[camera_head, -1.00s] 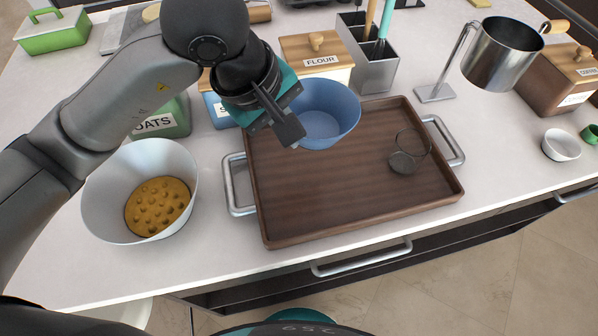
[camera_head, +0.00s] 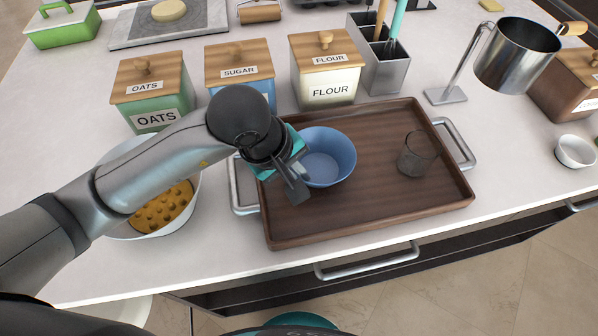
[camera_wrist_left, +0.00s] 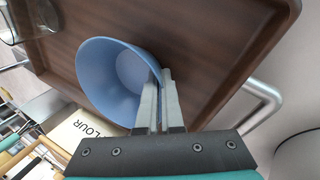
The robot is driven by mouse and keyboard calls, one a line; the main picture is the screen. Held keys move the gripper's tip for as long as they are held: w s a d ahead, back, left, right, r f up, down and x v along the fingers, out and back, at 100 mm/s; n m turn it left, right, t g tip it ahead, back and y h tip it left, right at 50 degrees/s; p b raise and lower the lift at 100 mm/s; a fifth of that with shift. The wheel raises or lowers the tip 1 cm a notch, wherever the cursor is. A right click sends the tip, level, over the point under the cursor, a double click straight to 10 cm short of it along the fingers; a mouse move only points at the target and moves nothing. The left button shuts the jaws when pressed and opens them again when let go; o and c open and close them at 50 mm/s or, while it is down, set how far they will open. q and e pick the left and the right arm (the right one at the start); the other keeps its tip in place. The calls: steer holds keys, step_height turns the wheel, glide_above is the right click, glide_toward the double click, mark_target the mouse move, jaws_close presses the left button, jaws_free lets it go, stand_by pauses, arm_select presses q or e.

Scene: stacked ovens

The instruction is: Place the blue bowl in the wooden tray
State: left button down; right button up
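The blue bowl (camera_head: 328,158) is upright or nearly so at the left part of the wooden tray (camera_head: 350,215), inside its rim as seen from above. I cannot tell whether its base touches the tray floor. My left gripper (camera_head: 300,192) is at the bowl's left side. In the left wrist view, the fingers (camera_wrist_left: 158,105) are closed over the rim of the bowl (camera_wrist_left: 105,75), one on each side of the wall. The tray floor (camera_wrist_left: 190,40) shows behind it. My right gripper is not in view.
A clear glass (camera_head: 417,155) stands at the tray's right. A white bowl of cookies (camera_head: 160,207) is to its left, partly under my arm. Labelled oats (camera_head: 155,118), sugar (camera_head: 235,75) and flour (camera_head: 328,90) boxes stand behind. The tray's front and middle are clear.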

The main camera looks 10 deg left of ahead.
arm_select(q)
steer(key=shift+f, duration=0.15)
steer(key=c, duration=1.1)
jaws_free()
steer(key=shift+r, duration=0.3)
steer(key=p+v, duration=0.1)
steer(key=v, duration=1)
steer(key=shift+s+a+r+p, duration=0.1)
steer(key=shift+s+r+p, duration=0.05)
steer(key=shift+r+p, duration=0.2)
